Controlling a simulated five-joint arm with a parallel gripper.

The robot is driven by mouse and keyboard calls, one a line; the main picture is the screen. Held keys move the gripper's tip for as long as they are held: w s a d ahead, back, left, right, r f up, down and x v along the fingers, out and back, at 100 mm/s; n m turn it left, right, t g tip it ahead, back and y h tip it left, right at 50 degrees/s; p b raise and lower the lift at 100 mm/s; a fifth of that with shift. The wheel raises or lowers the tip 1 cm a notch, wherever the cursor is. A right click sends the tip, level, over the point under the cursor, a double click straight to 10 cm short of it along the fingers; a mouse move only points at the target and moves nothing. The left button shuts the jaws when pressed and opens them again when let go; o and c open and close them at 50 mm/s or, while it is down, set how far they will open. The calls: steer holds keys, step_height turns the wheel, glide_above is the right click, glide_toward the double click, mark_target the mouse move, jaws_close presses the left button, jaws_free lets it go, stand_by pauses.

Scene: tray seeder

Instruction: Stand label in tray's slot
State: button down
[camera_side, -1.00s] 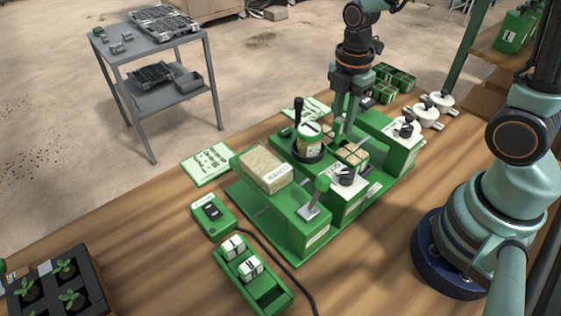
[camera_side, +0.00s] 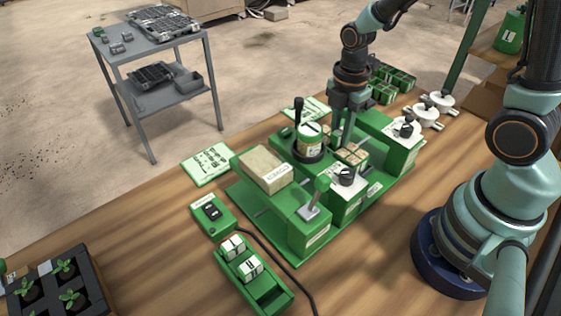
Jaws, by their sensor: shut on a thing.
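The small tray (camera_side: 361,161) with brown filled cells sits in the green seeder, right of the middle. My gripper (camera_side: 341,143) points down at the tray's back edge, its fingertips low beside the cells. It is shut on the label, which is too small and too covered by the fingers to make out. The tray's slot is hidden too, so I cannot tell whether the label is in it or above it.
A black-handled jar (camera_side: 309,141) stands close left of my gripper. A green block (camera_side: 391,133) and a black knob (camera_side: 346,176) flank the tray. A tan block (camera_side: 264,168) lies further left. Bare wood (camera_side: 365,255) is free in front.

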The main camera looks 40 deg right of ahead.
stand_by(0.3)
steer(key=shift+c, duration=1)
jaws_free()
steer(key=shift+r, duration=0.1)
steer(key=shift+r, duration=4.4)
